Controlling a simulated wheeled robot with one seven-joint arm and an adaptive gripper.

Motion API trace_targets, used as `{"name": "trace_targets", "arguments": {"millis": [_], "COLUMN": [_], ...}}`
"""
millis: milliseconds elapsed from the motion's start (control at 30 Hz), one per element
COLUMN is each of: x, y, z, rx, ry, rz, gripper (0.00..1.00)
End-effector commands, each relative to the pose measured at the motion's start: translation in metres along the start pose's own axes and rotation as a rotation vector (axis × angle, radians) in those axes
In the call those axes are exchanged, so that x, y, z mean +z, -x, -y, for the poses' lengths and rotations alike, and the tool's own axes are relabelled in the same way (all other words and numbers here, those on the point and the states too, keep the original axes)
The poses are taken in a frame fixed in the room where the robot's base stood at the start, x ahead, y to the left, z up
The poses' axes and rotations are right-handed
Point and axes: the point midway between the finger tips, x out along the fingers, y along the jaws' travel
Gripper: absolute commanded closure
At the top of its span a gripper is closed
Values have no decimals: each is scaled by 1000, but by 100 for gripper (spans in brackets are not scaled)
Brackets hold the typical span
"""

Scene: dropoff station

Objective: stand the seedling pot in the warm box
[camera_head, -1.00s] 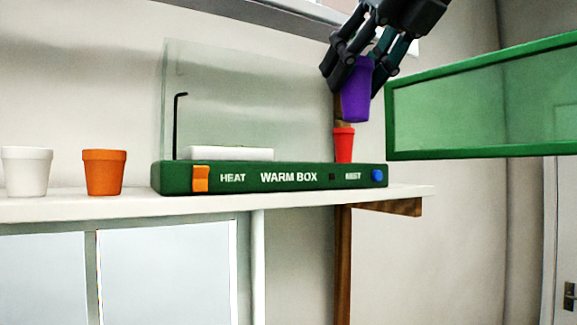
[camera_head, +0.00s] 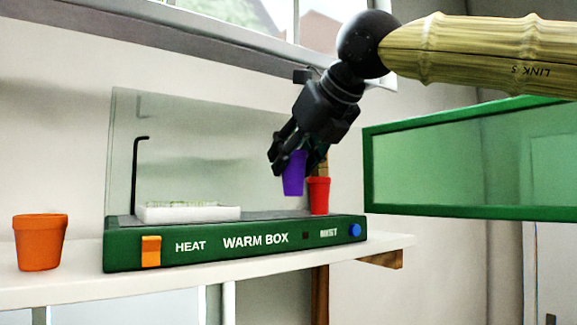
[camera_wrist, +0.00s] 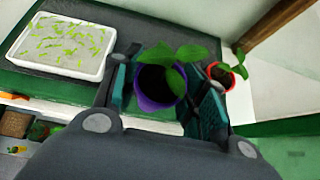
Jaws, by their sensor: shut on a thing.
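My gripper (camera_head: 284,160) is shut on a purple pot (camera_head: 294,180). In the wrist view the purple pot (camera_wrist: 146,101) sits between the two fingers, with green leaves and dark soil at its top. The warm box (camera_head: 205,258) has a green base with a dark floor and a clear panel behind. The purple pot is held roughly upright above the right part of the box, apparently just above the floor. A red pot (camera_head: 318,196) with a seedling stands close to its right; I cannot tell whether it is inside the box or just beyond its edge.
A white tray of seedlings (camera_head: 189,214) lies on the box's left floor, beside a bent black rod (camera_head: 135,175). A green-framed clear panel (camera_head: 460,207) juts out at the right. An orange pot (camera_head: 40,242) stands on the white shelf (camera_head: 70,290) at left.

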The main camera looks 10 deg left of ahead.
Motion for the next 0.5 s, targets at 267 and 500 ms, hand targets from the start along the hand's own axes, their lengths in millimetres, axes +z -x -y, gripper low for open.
{"name": "trace_targets", "arguments": {"millis": [267,500], "x": [13,-5], "y": [-23,-35], "z": [6,6], "rx": [-2,-2], "ry": [-1,0], "rz": [0,-2], "gripper": [86,86]}}
